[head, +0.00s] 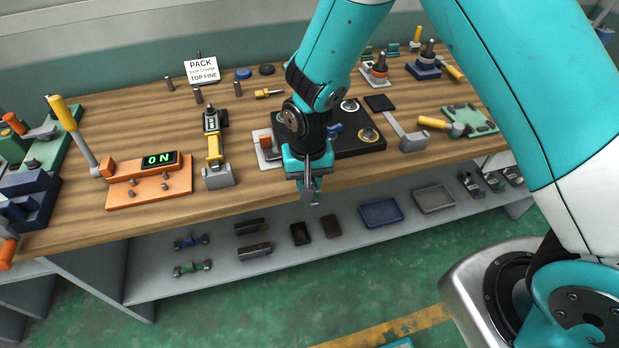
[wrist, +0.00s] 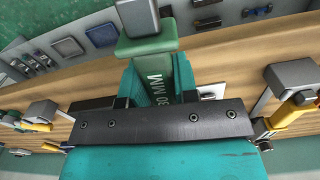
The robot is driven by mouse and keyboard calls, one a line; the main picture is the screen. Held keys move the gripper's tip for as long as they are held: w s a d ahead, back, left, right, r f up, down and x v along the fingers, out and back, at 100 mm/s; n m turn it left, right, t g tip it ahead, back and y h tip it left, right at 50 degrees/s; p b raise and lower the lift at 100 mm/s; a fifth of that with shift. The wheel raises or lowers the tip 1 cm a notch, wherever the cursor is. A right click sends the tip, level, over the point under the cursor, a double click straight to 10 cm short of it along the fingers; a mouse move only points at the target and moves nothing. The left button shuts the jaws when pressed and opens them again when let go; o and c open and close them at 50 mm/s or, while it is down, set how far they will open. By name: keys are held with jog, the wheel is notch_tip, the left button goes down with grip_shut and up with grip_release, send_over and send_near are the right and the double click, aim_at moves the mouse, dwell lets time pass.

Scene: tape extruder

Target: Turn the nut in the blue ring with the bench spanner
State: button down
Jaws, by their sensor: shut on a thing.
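My gripper (head: 308,172) is shut on a green-handled tool marked "30 MM" (wrist: 150,45), probably the bench spanner. Its grey metal end (wrist: 138,16) points away from the jaws in the wrist view. In the head view the grey end (head: 309,194) hangs below my gripper, just off the bench's front edge. A black plate (head: 345,151) with round fittings lies on the bench behind my gripper. A small blue part (head: 335,130) shows on it beside my arm; I cannot tell whether it is the blue ring. My arm hides part of the plate, and no nut in a blue ring is clear.
An orange stand with an "ON" display (head: 160,160) and a yellow-handled device (head: 215,150) stand to the left. A grey-armed fixture (head: 413,142) and a yellow-handled hammer (head: 434,122) lie right of the plate. A lower shelf (head: 275,275) holds trays and small parts.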

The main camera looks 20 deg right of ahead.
jog(key=shift+a, duration=0.1)
jog(key=shift+m, duration=0.6)
jog(key=shift+w+a+r+p, duration=0.1)
jog(key=shift+a+r+p, duration=0.15)
jog(key=shift+r+p, duration=0.5)
jog(key=shift+a+r+p, duration=0.2)
jog(key=shift+r+p, duration=0.35)
jog(key=shift+r, duration=0.4)
jog(key=shift+w+a+r+p, duration=0.1)
jog(key=shift+a+r+p, duration=0.15)
jog(key=shift+r+p, duration=0.5)
jog(key=shift+r, duration=0.2)
notch_tip(320, 180, up, 4)
jog(key=p, duration=0.3)
jog(key=shift+f, duration=0.1)
